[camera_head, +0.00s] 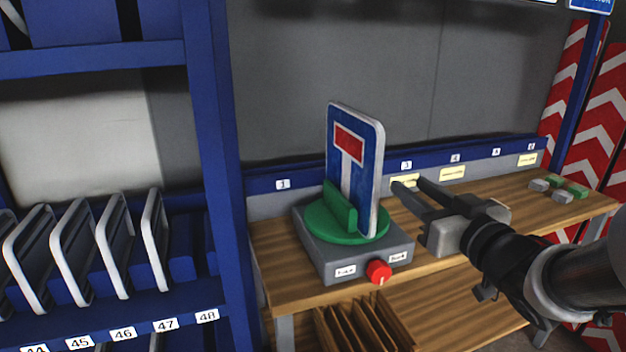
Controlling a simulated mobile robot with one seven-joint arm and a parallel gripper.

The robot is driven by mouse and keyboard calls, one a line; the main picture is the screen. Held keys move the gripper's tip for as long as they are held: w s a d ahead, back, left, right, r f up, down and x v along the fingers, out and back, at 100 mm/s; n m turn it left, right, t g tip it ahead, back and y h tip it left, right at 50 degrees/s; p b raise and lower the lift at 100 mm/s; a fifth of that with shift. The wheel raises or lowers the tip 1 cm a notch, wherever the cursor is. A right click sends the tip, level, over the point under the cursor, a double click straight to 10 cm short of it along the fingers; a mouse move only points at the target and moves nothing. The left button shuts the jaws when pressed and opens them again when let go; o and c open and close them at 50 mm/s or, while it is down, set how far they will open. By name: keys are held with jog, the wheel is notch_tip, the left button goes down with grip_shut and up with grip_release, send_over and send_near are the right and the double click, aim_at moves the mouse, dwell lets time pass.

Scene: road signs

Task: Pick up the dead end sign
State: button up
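The dead end sign (370,165) is a blue plate with a white stem and a red bar. It stands upright in a green holder (338,207) on a round green disc, on top of a grey box (318,246). My gripper (405,190) is to the right of the sign, with its two fingers pointing left toward the sign's right edge. The fingers are apart with nothing seen between them, and they look clear of the sign. The lower part of the sign is partly hidden by the green holder.
The grey box has a red knob (379,271) at its front and sits on a wooden bench (285,294). A blue rack (215,150) with several slotted plates stands at left. Small grey and green blocks (563,190) lie at the bench's right. Red-white chevron boards (598,120) stand beyond.

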aim_at(381, 167)
jog(key=p+x, duration=0.1)
jog(key=x, duration=0.2)
jog(key=p+x, duration=0.2)
jog(key=x, duration=0.2)
jog(key=p+x, duration=0.2)
jog(key=x, duration=0.2)
jog(key=shift+w+a, duration=0.15)
jog(key=shift+a, duration=0.25)
jog(key=shift+a+x, duration=0.1)
jog(key=shift+x, duration=1.4)
jog(key=shift+a+x, duration=0.15)
jog(key=shift+x, duration=1.35)
jog(key=shift+c, duration=0.4)
grip_shut()
